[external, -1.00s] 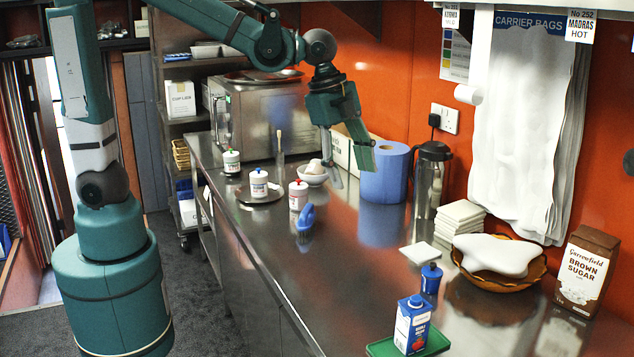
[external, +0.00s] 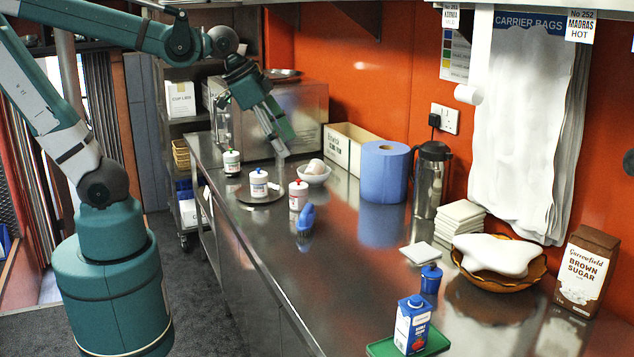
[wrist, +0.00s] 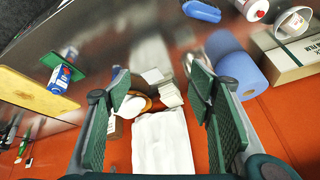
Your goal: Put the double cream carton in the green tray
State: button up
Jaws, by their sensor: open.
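The double cream carton (external: 412,326), blue and white with a blue cap, stands upright on the green tray (external: 436,345) at the front of the steel counter. The carton hides part of the tray. In the wrist view the carton (wrist: 59,80) and tray (wrist: 75,71) show at the left, with the carton over the tray's area. My gripper (external: 281,150) is open and empty. It is above the far part of the counter, near the steel oven, well away from the carton. Its spread fingers (wrist: 160,92) show nothing between them at close range in the wrist view.
Near my gripper are white tubs (external: 258,184), a bowl (external: 314,172) and a blue paper roll (external: 383,172). A flask (external: 430,180), stacked napkins (external: 460,218), a brown basket (external: 502,282) and a sugar box (external: 587,272) line the wall. The counter's middle is mostly clear.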

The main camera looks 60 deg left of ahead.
jog(key=s+a+f+n+t, duration=0.1)
jog(key=s+a+n, duration=0.4)
jog(key=s+a, duration=0.1)
jog(key=shift+s+a+f+y, duration=0.15)
jog(key=shift+a+f+y, duration=0.2)
jog(key=shift+y, duration=0.05)
